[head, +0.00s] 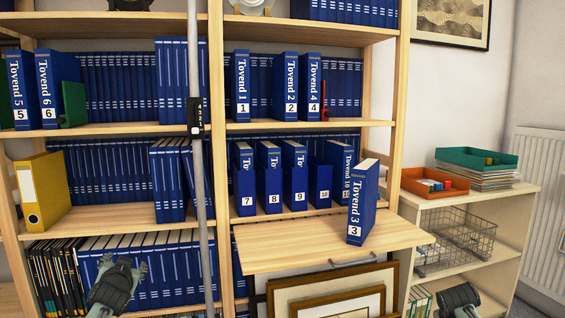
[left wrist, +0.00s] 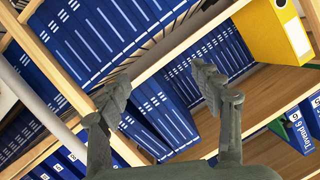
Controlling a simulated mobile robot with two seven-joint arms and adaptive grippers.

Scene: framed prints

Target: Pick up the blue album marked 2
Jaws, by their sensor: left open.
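The blue album marked 2 (head: 284,82) stands upright on a wooden shelf in the upper right bay in the head view, between albums 1 (head: 242,85) and 4 (head: 309,85). Its spine faces me, and a gap lies between it and album 1. My left gripper (head: 137,270) is low at the left in front of the lower shelf, well apart from album 2. In the left wrist view the left gripper (left wrist: 163,92) is open with nothing between its fingers. My right gripper (head: 459,298) is partly visible at the lower right; its fingers cannot be made out.
Album 3 (head: 361,204) stands on a pulled-out board (head: 300,246) below the shelves. A grey pole (head: 203,210) rises in front of the bookcase. A red bookend (head: 323,102) is beside album 4. A low cabinet (head: 480,198) with trays stands at the right.

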